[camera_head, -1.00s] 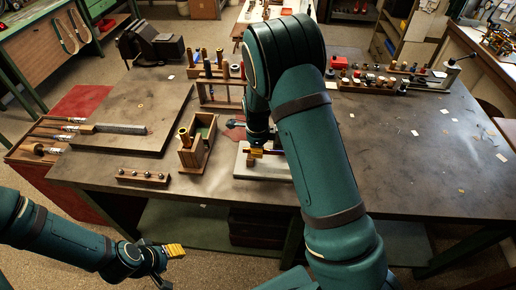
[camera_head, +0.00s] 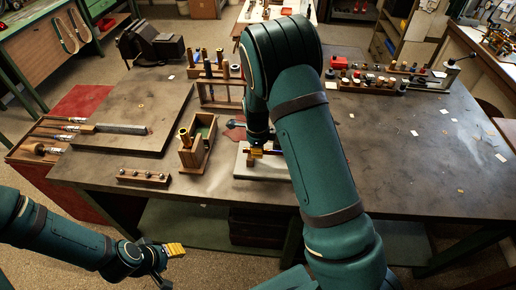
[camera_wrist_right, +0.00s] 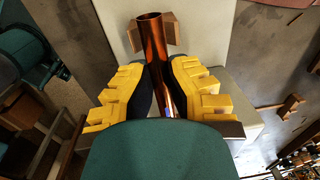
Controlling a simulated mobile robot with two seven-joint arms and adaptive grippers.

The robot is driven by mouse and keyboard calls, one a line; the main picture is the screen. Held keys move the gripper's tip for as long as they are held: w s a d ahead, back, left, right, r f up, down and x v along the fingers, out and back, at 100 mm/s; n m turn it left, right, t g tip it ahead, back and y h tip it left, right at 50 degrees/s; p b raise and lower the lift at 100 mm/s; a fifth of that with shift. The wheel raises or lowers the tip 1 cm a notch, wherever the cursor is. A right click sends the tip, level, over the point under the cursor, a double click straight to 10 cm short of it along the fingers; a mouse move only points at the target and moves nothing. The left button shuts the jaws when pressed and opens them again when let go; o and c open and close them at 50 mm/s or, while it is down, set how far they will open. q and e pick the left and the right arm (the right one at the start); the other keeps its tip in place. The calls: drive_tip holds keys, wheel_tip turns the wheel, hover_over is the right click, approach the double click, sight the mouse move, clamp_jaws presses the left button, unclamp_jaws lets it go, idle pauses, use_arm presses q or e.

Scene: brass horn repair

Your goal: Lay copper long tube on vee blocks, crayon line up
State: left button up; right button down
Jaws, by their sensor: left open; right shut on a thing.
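The copper long tube (camera_wrist_right: 153,42) lies between the yellow pads of my right gripper (camera_wrist_right: 160,90), which is shut on it. Its open end points to the top of the right wrist view, over a wooden vee block (camera_wrist_right: 169,28) on a pale slab (camera_wrist_right: 215,28). I cannot tell whether tube and block touch. A small blue mark (camera_wrist_right: 170,112) shows on the tube near the pads. In the head view my right gripper (camera_head: 256,151) is at the slab (camera_head: 262,172), largely hidden by my right arm. My left gripper (camera_head: 174,251) is open and empty, in front of the table.
A wooden box (camera_head: 187,157) with a brass-topped tool stands left of the slab. A tool rack (camera_head: 219,103) stands behind. The table's right side (camera_head: 440,170) is mostly clear, with scattered paper scraps.

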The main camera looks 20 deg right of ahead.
drive_tip(key=shift+f, duration=0.1)
idle(0.3)
drive_tip(key=shift+f+b, duration=0.7)
drive_tip(key=shift+f, duration=0.2)
drive_tip(key=shift+p, duration=0.5)
idle(0.8)
drive_tip(key=c, duration=1.1)
unclamp_jaws()
drive_tip(key=shift+o, duration=0.2)
wheel_tip(320, 180, up, 12)
drive_tip(key=shift+s+a, duration=0.2)
drive_tip(key=shift+s, duration=0.05)
